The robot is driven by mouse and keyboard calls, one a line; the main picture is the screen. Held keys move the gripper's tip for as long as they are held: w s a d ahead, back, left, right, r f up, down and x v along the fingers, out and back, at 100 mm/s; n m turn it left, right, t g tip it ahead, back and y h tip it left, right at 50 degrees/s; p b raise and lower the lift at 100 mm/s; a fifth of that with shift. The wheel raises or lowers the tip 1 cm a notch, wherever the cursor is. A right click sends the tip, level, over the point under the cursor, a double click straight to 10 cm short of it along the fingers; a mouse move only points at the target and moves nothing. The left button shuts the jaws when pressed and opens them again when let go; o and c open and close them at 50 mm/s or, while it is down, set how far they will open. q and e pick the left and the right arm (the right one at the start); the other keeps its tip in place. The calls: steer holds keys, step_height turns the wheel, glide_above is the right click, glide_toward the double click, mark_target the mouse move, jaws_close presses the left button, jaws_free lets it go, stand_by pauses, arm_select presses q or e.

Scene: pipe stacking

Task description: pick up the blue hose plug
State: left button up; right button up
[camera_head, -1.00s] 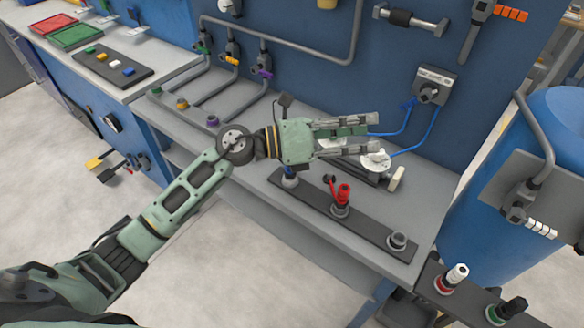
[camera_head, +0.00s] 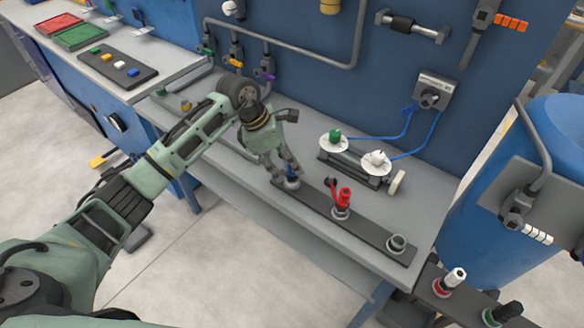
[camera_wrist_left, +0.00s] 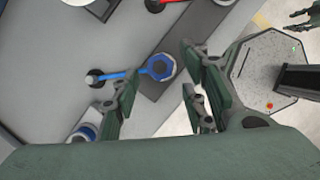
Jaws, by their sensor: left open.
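The blue hose plug (camera_head: 291,172) sits upright in the left socket of a dark strip near the bench's front edge. In the left wrist view the plug (camera_wrist_left: 158,68) shows from above, with a blue strap running left to a black ring. My left gripper (camera_head: 284,180) points down at the plug, its fingers around it. In the left wrist view the open fingers (camera_wrist_left: 158,78) stand on both sides of the plug, with visible gaps. Part of what looks like my right gripper (camera_wrist_left: 300,18) shows at the top right of that view.
A red plug (camera_head: 343,197) and an empty-looking grey socket (camera_head: 397,243) share the dark strip (camera_head: 370,228). Behind are two white discs (camera_head: 334,142) with blue cables. Grey pipes (camera_head: 300,48) run along the blue wall. A blue tank (camera_head: 550,130) stands at right.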

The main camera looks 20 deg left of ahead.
mark_target(292, 173)
arm_select(q)
steer(key=shift+x, duration=1.4)
steer(key=shift+c, duration=0.5)
jaws_close()
steer(key=shift+d, duration=0.1)
